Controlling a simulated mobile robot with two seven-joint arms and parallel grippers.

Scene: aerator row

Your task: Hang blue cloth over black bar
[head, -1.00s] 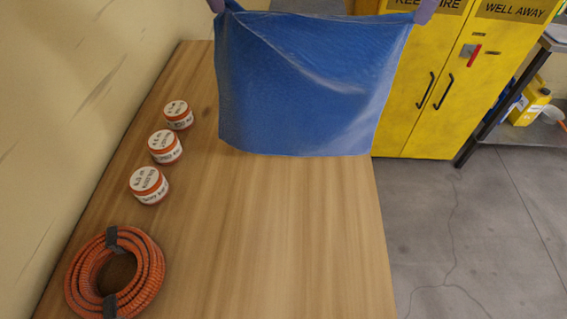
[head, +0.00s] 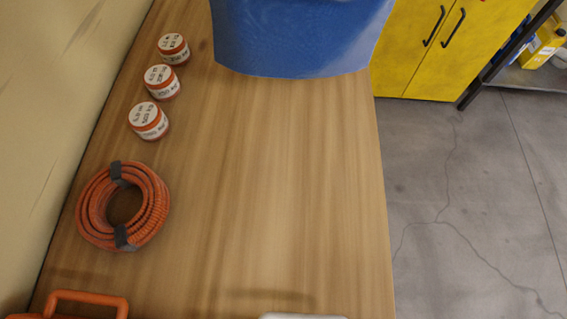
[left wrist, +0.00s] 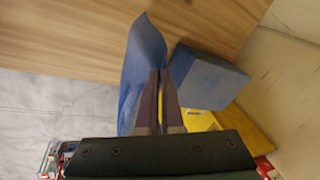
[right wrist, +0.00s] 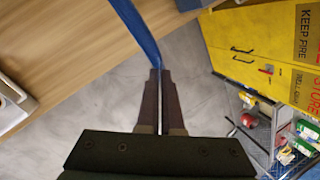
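The blue cloth (head: 300,38) hangs spread out at the top of the head view, its lower edge over the far part of the wooden table. Its upper edge is out of the picture. In the left wrist view my left gripper (left wrist: 160,78) is shut on one part of the cloth (left wrist: 143,52). In the right wrist view my right gripper (right wrist: 159,75) is shut on another part, seen as a narrow blue strip (right wrist: 136,28). Neither gripper shows in the head view. I cannot make out the black bar in any view.
The wooden table (head: 290,180) is clear in its middle. Along its left side are several things: labelled jars (head: 161,82), an orange hose coil (head: 122,205) and an orange handle (head: 88,298). A white edge (head: 302,316) shows at the bottom. A yellow cabinet (head: 415,70) stands beyond.

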